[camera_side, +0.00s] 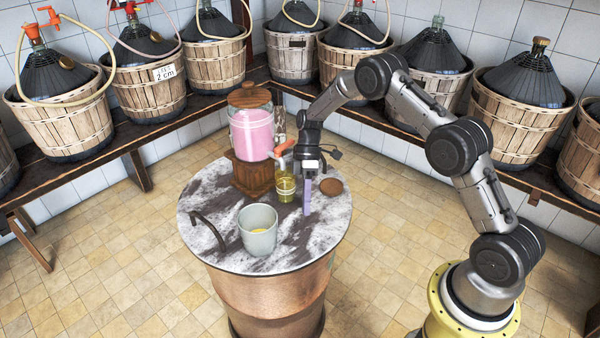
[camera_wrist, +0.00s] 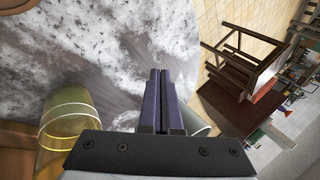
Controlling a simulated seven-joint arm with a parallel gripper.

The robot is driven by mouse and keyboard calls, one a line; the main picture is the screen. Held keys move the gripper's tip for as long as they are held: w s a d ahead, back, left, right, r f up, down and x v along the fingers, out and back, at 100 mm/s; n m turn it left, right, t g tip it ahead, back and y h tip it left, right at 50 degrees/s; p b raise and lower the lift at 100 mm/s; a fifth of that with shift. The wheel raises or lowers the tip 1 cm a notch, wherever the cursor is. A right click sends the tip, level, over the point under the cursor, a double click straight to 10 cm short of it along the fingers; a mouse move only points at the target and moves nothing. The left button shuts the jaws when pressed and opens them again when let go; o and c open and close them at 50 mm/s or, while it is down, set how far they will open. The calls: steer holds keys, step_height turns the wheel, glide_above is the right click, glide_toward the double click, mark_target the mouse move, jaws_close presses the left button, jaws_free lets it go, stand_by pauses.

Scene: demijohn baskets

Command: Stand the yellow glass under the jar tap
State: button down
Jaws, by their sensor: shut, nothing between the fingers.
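The yellow glass (camera_side: 286,189) stands upright on the marbled round table top, just below the tap (camera_side: 283,149) of the jar. The jar (camera_side: 251,133) holds pink liquid and sits on a wooden stand (camera_side: 252,176). My gripper (camera_side: 307,210) points down just right of the glass, apart from it. Its purple fingers are shut and empty. In the wrist view the shut fingers (camera_wrist: 160,98) are in the middle and the yellow glass (camera_wrist: 66,118) is at the left, its lower part hidden by my gripper body. Exact centring under the spout is hard to tell.
A dark hooked rod (camera_side: 208,232) is at the left. A round brown disc (camera_side: 332,186) lies right of my gripper. Demijohn baskets (camera_side: 152,92) line the benches behind. The table's right front is clear.

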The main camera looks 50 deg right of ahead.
steer(key=d+m+t+y, duration=0.1)
steer(key=d+m+y, duration=0.1)
steer(key=m, duration=0.1)
steer(key=w+d+m+t+y, duration=0.1)
steer(key=d+m+t+y, duration=0.1)
steer(key=m+y, duration=0.1)
steer(key=w+d+f+m+t+y, duration=0.1)
steer(key=d+m+y, duration=0.1)
steer(key=m, duration=0.1)
steer(key=shift+w+d+t+y, duration=0.1)
steer(key=shift+w+t+y, duration=0.05)
steer(key=shift+t+y, duration=0.2)
steer(key=d+m+t, duration=0.2)
steer(key=d+t, duration=0.1)
steer(key=w+d+r+m+t+y, duration=0.1)
steer(key=d+m+t, duration=0.2)
steer(key=d, duration=0.1)
steer(key=d+m+t+y, duration=0.1)
steer(key=d+m+t, duration=0.1)
steer(key=d+t, duration=0.1)
steer(key=shift+w+d+r+m+y, duration=0.3)
steer(key=shift+w+d, duration=0.1)
steer(key=shift+d, duration=0.2)
glide_toward(286, 174)
steer(key=x, duration=0.5)
steer(key=shift+w+d, duration=0.1)
steer(key=shift+w, duration=0.05)
